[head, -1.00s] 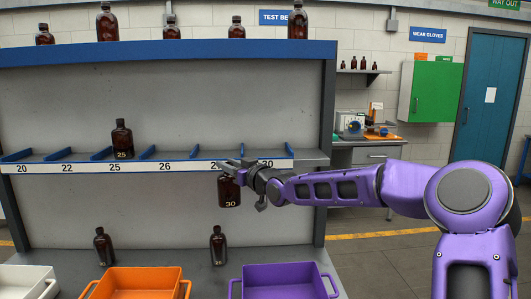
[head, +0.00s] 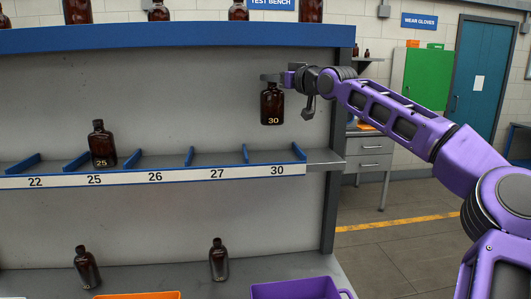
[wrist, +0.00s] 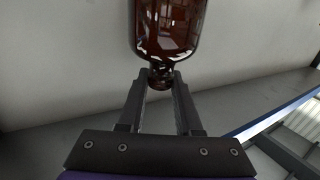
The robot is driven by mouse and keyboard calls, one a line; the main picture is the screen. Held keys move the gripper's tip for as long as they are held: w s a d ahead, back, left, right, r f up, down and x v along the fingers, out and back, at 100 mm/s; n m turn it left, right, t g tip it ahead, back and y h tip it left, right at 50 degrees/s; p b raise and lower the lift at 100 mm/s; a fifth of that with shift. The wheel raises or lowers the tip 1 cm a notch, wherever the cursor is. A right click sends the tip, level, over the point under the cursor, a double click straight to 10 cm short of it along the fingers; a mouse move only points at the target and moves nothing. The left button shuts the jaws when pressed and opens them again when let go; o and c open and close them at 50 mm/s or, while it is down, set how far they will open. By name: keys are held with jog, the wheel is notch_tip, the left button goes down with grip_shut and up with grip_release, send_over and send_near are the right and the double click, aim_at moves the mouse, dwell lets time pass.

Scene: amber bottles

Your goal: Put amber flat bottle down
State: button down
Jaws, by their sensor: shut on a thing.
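The amber flat bottle (head: 272,104), marked 30, hangs upright from my gripper (head: 274,78) in the head view. My gripper is shut on its neck. The bottle is in the air above the shelf slot labelled 30 (head: 275,157), apart from the shelf. In the wrist view the two fingers of my gripper (wrist: 162,82) close on the bottle neck, and the amber body (wrist: 170,28) shows beyond them. The slot 30 looks empty.
Another amber bottle (head: 102,144), marked 25, stands in slot 25. Blue dividers (head: 189,155) part the slots. Slots 26 and 27 look empty. Two bottles stand on the lower shelf (head: 150,276), with a purple bin (head: 295,290) in front. Bottles line the top shelf.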

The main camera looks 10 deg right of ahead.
aim_at(278, 114)
notch_tip(278, 114, down, 10)
jog(key=shift+r, duration=0.1)
dwell(0.4)
jog(key=c, duration=0.6)
grip_release()
jog(key=shift+d, duration=0.1)
jog(key=v, duration=1.2)
